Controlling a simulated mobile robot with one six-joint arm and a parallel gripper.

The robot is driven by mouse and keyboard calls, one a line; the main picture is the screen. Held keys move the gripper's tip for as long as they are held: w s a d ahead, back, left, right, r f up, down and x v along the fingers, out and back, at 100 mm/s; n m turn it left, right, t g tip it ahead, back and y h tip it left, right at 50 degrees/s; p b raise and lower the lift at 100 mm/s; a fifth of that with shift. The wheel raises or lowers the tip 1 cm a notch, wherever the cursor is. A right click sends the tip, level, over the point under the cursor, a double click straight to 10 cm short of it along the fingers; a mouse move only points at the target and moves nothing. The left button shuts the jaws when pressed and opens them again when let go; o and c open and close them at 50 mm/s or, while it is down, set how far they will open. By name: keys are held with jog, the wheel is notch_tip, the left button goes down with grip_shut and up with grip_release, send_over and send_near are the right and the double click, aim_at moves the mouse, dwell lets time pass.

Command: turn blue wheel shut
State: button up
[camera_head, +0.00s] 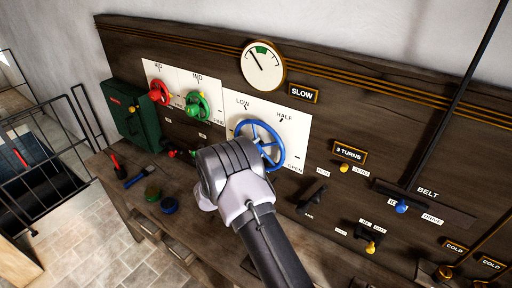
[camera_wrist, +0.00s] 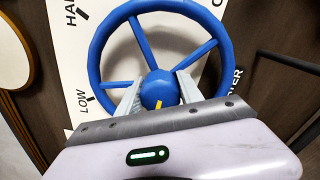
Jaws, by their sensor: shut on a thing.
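The blue wheel (camera_head: 281,147) is a spoked handwheel on a white plate (camera_head: 298,127) marked LOW, HALF and OPEN. The wrist view shows its round rim, spokes and central hub (camera_wrist: 158,88). A short yellow mark shows on the lower part of the hub; I cannot tell which label it points to. My gripper (camera_wrist: 160,82) has one finger on each side of the hub and is shut on it, inside the rim. In the head view my gripper (camera_head: 233,165) covers the hub and the wheel's lower left.
A red wheel (camera_head: 159,92) and a green wheel (camera_head: 196,104) sit to the left. A round gauge (camera_head: 263,64) hangs above, its needle left of the green zone. Levers and knobs fill the right side. A bench (camera_head: 110,188) with loose tools stands below left.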

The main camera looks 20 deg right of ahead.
jog(key=shift+n, duration=0.4)
jog(key=o, duration=1.4)
jog(key=v, duration=1.7)
jog(key=shift+s+a, duration=0.1)
jog(key=shift+a, duration=0.05)
